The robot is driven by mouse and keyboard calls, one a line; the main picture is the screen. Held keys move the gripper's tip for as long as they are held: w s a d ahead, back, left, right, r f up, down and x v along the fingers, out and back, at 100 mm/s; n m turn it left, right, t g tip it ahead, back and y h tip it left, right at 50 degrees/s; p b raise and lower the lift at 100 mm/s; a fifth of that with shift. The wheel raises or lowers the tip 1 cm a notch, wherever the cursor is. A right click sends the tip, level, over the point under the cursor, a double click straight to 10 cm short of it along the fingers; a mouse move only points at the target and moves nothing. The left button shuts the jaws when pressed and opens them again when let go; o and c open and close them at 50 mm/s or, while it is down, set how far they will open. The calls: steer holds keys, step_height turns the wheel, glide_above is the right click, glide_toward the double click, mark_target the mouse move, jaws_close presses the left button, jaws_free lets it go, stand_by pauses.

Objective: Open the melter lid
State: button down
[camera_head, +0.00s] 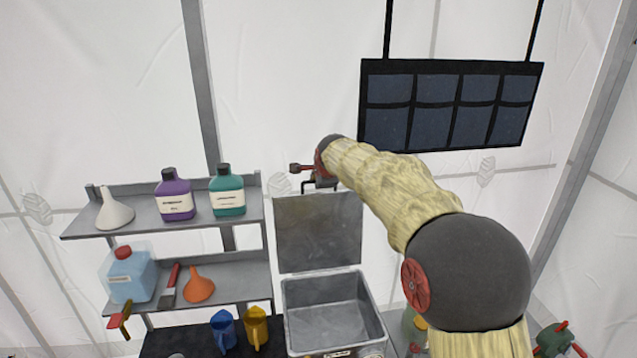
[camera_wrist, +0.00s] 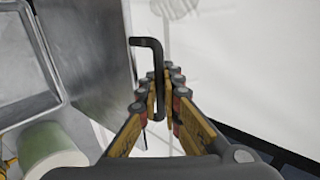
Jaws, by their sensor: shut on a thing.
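The melter (camera_head: 335,310) is an open grey metal box at the lower middle of the head view. Its lid (camera_head: 318,232) is a flat grey panel standing upright along the box's back edge. In the wrist view the lid (camera_wrist: 88,50) is at the left, with a black bent handle (camera_wrist: 150,50) beside it. My gripper (camera_head: 318,184) is at the lid's top edge. In the wrist view my gripper (camera_wrist: 162,95) is shut on the handle, its fingers on both sides of the bar.
A shelf rack (camera_head: 185,228) at the left holds a purple bottle (camera_head: 174,197), a teal bottle (camera_head: 227,193), funnels and a blue jug (camera_head: 131,278). Blue and yellow pitchers (camera_head: 255,328) stand left of the melter. A dark panel (camera_head: 446,106) hangs at the upper right.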

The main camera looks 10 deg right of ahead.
steer(key=c, duration=2)
jaws_free()
steer(key=shift+r, duration=0.1)
steer(key=v, duration=1.2)
